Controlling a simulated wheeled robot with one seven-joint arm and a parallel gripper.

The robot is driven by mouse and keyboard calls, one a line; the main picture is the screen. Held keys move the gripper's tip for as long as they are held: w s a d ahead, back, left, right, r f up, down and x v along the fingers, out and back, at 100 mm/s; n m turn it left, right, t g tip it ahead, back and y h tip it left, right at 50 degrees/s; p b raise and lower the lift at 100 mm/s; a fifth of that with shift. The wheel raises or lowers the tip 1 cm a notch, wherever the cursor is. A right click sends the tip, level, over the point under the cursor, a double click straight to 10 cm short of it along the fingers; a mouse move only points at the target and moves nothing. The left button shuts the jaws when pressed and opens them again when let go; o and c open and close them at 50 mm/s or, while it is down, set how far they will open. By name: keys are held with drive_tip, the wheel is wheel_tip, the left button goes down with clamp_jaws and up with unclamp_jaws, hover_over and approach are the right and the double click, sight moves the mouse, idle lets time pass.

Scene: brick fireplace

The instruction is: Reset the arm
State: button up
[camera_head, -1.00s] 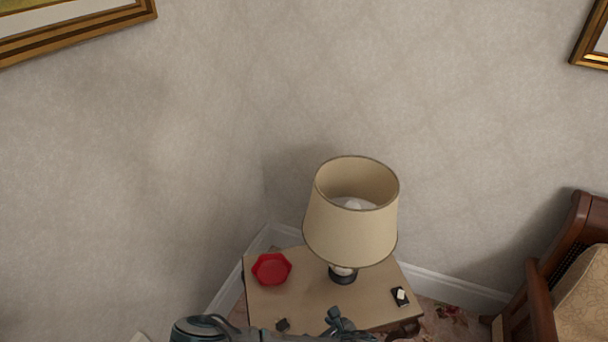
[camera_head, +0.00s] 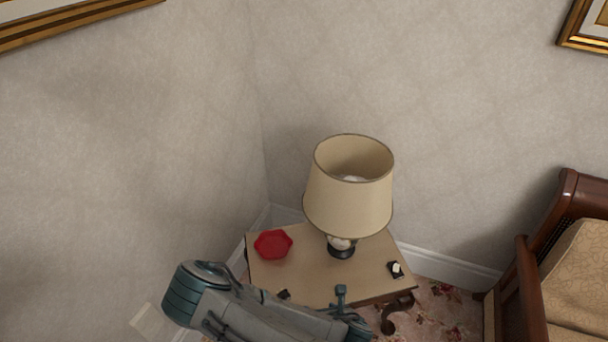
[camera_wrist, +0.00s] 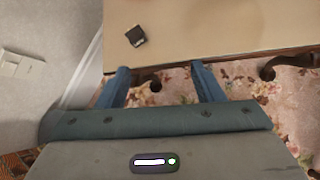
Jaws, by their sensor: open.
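My gripper shows in the wrist view (camera_wrist: 163,84), its two blue fingers spread apart with nothing between them. It is beside the front edge of a small wooden side table (camera_head: 310,290), with floral carpet visible past the fingers. In the head view my grey and teal arm reaches across the front left of the table, and a small teal part, perhaps a fingertip, shows over the tabletop. A small black object (camera_wrist: 135,36) lies on the table; the head view also shows it (camera_head: 284,294), just behind my arm.
On the table stand a lamp (camera_head: 348,190) with a beige shade, a red dish (camera_head: 273,244) and a small black-and-white item (camera_head: 396,269). A wooden armchair (camera_head: 570,260) stands at right. Walls close in the corner behind. A wall socket (camera_wrist: 20,65) is at left.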

drive_tip(key=w+d+r+m+g+h, duration=0.1)
drive_tip(key=w+r+m+g+h, duration=0.15)
drive_tip(key=r+m, duration=0.8)
drive_tip(key=w+d+r+m+g+h, duration=0.1)
drive_tip(key=w+d+r+m, duration=0.15)
drive_tip(key=r+m, duration=0.8)
drive_tip(key=s+d+r+m+g, duration=0.1)
drive_tip(key=s+d+r+m, duration=0.2)
drive_tip(key=s+r+m, duration=0.4)
drive_tip(key=s+d+r+m+g, duration=0.1)
drive_tip(key=s+d+r+m, duration=0.2)
drive_tip(key=s+r+m, duration=0.3)
wheel_tip(320, 180, up, 6)
drive_tip(key=m, duration=0.4)
drive_tip(key=shift+s+d+f, duration=0.25)
drive_tip(key=shift+s+d, duration=0.05)
drive_tip(key=shift+s, duration=0.05)
